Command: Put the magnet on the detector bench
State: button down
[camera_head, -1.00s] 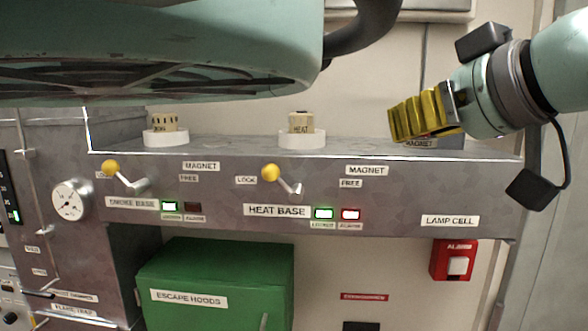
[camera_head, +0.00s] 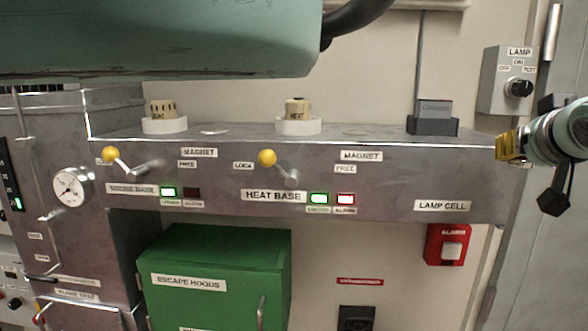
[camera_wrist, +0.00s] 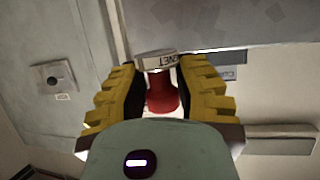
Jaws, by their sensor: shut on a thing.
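The grey metal detector bench (camera_head: 400,190) runs across the middle of the head view. My gripper (camera_head: 505,146) is at the bench's right end, and its yellow fingers look close to the end edge; I cannot tell whether they touch. In the wrist view the fingers (camera_wrist: 162,88) are closed around the magnet (camera_wrist: 160,95), a red knob-like piece with a pale labelled disc at its far end. The label reads partly as "GNET". The magnet is not visible in the head view.
The bench top carries a SMOKE detector (camera_head: 163,109), a HEAT detector (camera_head: 297,109) and a dark block (camera_head: 433,117) at its right. Free top lies between them. Yellow-knobbed levers (camera_head: 267,158) stick out in front. A LAMP switch box (camera_head: 508,80) hangs behind right.

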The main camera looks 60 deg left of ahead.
jog(key=w+d+f+m+t+h, duration=0.2)
jog(key=w+d+f+m+h, duration=0.15)
jog(key=d+f, duration=0.5)
jog(key=w+d+f+m+t+h, duration=0.15)
jog(key=d+f+m+h, duration=0.35)
jog(key=f, duration=0.7)
jog(key=s+d+f, duration=0.3)
jog(key=d+f, duration=0.3)
jog(key=f, duration=0.2)
notch_tip(320, 180, up, 25)
jog(key=p, duration=2.4)
jog(key=shift+n+p, duration=0.35)
jog(key=shift+p, duration=0.05)
